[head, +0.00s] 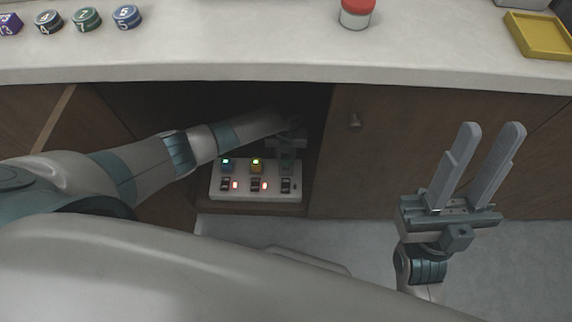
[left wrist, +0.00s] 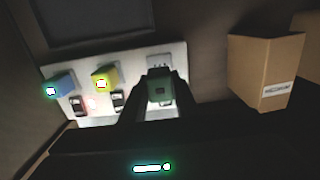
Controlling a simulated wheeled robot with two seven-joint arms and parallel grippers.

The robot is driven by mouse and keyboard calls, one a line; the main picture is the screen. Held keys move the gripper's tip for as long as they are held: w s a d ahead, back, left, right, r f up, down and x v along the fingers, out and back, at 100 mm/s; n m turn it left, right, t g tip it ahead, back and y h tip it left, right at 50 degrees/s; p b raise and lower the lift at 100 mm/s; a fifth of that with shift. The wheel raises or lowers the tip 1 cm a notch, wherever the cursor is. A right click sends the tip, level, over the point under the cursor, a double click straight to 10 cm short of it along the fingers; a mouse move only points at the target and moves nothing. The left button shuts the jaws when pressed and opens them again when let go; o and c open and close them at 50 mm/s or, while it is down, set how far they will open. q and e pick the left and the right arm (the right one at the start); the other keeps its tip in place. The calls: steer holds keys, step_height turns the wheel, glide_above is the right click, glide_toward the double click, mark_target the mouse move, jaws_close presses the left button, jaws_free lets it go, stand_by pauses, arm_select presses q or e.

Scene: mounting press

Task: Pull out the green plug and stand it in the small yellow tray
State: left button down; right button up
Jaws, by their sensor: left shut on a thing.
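The green plug (left wrist: 160,88) is between the fingers of my left gripper (left wrist: 158,98), which is shut on it. It shows no lit light. Socket slots show just beyond the plug on the white power strip (head: 232,192); the plug looks apart from the strip, though its underside is hidden. In the head view my left gripper (head: 291,140) is inside the dark cabinet, above the strip's right end. The small yellow tray (head: 517,37) lies on the counter at the far right and looks empty. My right gripper (head: 494,130) is open and empty, in front of the cabinet.
A blue plug (head: 227,165) and a yellow plug (head: 257,166), both lit, sit in the strip. A cardboard box (left wrist: 262,70) stands beside the strip. A red-lidded jar (head: 355,15) and several numbered pucks stand on the counter.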

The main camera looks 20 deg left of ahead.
mark_target(286, 155)
arm_select(q)
steer(key=shift+r, duration=0.1)
steer(key=shift+r+p, duration=1.9)
steer(key=shift+r, duration=0.05)
steer(key=shift+s+f, duration=0.1)
